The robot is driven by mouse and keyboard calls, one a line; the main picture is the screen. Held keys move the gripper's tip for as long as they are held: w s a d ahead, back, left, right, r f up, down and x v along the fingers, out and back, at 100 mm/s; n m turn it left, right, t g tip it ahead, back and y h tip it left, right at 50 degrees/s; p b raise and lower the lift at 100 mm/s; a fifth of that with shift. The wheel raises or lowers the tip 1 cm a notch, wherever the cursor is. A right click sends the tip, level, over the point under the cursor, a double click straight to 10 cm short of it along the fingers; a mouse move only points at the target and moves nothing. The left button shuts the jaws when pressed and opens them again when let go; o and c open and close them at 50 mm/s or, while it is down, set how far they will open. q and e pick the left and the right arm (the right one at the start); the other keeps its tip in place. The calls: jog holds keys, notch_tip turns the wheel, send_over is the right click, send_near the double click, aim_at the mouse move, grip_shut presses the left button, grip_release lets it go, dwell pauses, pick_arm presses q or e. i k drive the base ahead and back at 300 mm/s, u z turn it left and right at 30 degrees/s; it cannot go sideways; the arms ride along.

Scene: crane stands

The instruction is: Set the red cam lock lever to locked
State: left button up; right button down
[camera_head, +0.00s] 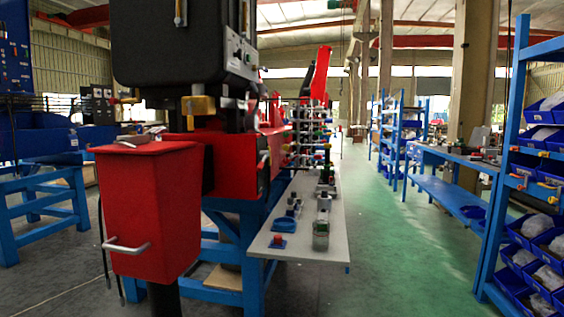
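I cannot pick out the red cam lock lever for certain. Several small devices with red, green and blue parts stand on a narrow grey table (337,240) in the middle. At its near end is a red knob on a blue base (277,241), too small to tell if it is a lever. A grey device (320,234) stands to its right. More small coloured parts are crowded at the far end, where details blur. Neither of my grippers is in view.
A red bin-like box (146,205) with a pale handle and a black machine housing (175,45) stand close at left. A blue workbench (447,172) and a blue shelf rack (504,165) line the right. The green floor (405,255) between is clear.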

aim_at(263, 161)
jog(key=z, duration=0.85)
jog(key=i, duration=0.85)
jog(key=u, duration=0.6)
